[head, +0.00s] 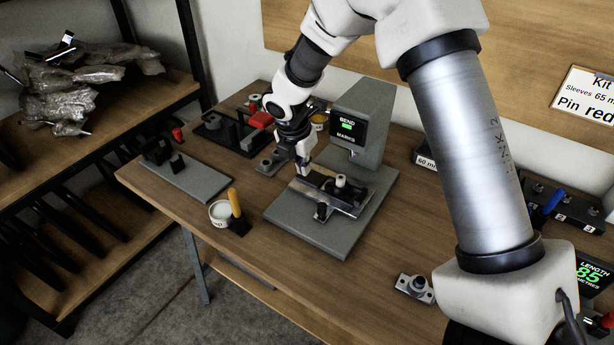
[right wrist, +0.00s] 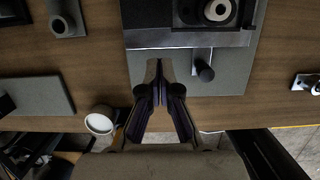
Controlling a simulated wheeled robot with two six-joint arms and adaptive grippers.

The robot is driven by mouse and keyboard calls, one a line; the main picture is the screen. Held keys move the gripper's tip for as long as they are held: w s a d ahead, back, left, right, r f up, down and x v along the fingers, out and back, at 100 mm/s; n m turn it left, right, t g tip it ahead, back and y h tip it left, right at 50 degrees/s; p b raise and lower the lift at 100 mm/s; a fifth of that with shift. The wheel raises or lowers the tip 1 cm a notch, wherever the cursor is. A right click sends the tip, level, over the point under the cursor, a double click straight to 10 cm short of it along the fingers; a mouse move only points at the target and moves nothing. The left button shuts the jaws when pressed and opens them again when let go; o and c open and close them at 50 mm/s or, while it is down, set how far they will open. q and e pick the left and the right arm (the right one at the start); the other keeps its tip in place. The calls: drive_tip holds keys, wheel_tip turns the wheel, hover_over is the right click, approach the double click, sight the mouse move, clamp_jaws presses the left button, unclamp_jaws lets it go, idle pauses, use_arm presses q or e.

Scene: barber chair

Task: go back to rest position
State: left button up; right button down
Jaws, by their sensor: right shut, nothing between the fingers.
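My right arm (head: 470,150) reaches from the right side of the head view over the table to its far middle. My right gripper (head: 303,160) is at the left edge of the grey bending machine (head: 365,125), above its base. In the right wrist view the gripper (right wrist: 158,95) has its fingertips together with nothing between them. The machine's metal fixture (head: 330,190) carries a pale round sleeve-like part (head: 340,181) and a black knob; it also shows in the right wrist view (right wrist: 175,38). My left gripper is not in view.
The wooden table (head: 225,265) also holds a white round pot (head: 222,213), a yellow-handled tool (head: 235,203), a grey plate with black blocks (head: 190,180) and a small metal mount (head: 415,288). A shelf with wrapped bags (head: 90,80) stands at left. The table's front middle is clear.

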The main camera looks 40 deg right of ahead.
drive_tip(key=shift+v, duration=0.85)
drive_tip(key=shift+f, duration=0.15)
drive_tip(key=shift+s+a, duration=0.1)
